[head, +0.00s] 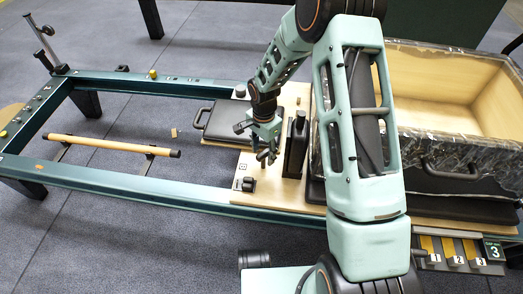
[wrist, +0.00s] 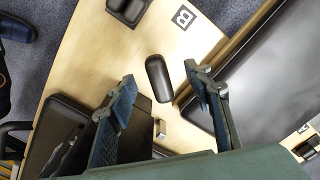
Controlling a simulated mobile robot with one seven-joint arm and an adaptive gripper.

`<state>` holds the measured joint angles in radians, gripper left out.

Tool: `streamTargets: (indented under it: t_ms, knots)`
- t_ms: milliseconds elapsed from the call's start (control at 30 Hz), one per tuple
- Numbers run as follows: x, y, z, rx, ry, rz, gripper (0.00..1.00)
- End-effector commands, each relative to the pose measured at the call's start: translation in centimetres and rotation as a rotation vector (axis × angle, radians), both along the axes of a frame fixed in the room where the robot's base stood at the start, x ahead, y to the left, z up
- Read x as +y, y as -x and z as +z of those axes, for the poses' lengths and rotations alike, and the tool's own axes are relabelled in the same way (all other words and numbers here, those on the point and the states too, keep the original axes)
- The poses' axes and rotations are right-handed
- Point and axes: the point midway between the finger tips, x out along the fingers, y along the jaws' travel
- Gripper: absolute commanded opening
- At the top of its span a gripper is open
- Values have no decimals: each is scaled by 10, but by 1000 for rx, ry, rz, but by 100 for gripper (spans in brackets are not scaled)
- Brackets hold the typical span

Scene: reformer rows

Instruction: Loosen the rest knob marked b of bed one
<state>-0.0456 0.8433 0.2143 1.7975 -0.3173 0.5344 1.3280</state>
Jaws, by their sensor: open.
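My gripper (head: 266,152) is over the pale wooden carriage board (head: 272,191) of the bed. In the wrist view its two fingers (wrist: 160,75) are open and wide apart. A dark rounded knob (wrist: 158,78) shows between the fingertips, apart from both; its height gap to them cannot be told. A square tag marked B (wrist: 183,18) lies on the board beyond it, and also shows in the head view (head: 243,167). A dark fitting (wrist: 128,10) stands beside the tag, also in the head view (head: 245,184). My gripper hides the knob in the head view.
A black upright rest (head: 295,150) stands close right of my gripper. A black headrest pad (head: 226,120) lies left. A wooden box (head: 450,100) wrapped in clear film sits on the right.

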Motion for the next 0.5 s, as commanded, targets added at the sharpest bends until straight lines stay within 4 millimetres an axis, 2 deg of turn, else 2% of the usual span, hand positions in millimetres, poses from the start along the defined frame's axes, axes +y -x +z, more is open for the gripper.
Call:
streamTargets:
  t_ms: [33, 500]
  knots:
    - [0, 0, 10, -1, 0, 0, 46]
    - [0, 0, 56, -1, 0, 1, 46]
